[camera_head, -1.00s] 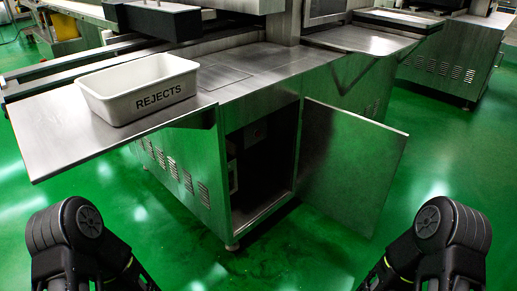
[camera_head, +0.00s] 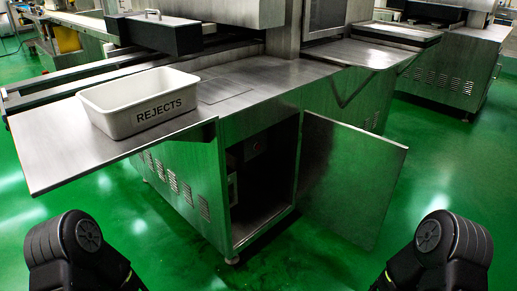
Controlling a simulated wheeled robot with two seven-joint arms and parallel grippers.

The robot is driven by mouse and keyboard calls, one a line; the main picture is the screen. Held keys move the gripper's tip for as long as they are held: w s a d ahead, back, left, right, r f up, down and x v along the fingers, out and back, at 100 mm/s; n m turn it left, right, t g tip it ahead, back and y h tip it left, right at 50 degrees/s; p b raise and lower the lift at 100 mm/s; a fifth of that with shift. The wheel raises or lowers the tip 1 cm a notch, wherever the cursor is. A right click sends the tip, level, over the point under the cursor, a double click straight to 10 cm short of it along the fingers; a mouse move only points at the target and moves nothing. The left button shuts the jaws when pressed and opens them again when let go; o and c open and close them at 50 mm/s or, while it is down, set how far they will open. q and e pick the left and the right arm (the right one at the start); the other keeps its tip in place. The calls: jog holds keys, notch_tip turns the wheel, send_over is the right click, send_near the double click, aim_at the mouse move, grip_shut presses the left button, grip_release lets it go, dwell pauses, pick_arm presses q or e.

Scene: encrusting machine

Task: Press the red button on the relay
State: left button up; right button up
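The open cabinet (camera_head: 265,210) under the steel machine is in the middle of the view, with a dark interior. A small grey box with a faint reddish spot (camera_head: 256,147) shows on its back wall; I cannot tell clearly whether this is the relay's red button. A pale box (camera_head: 232,188) sits lower at the cabinet's left inner side, partly hidden by the frame. Only black links of my two arms show at the bottom left and bottom right. Both grippers are out of view, and nothing of mine is inside the cabinet.
The cabinet door (camera_head: 350,182) stands open to the right. A white REJECTS bin (camera_head: 140,118) sits on the steel shelf (camera_head: 60,150), which juts out at the left. The green floor (camera_head: 300,265) in front is clear. Another machine (camera_head: 455,70) stands back right.

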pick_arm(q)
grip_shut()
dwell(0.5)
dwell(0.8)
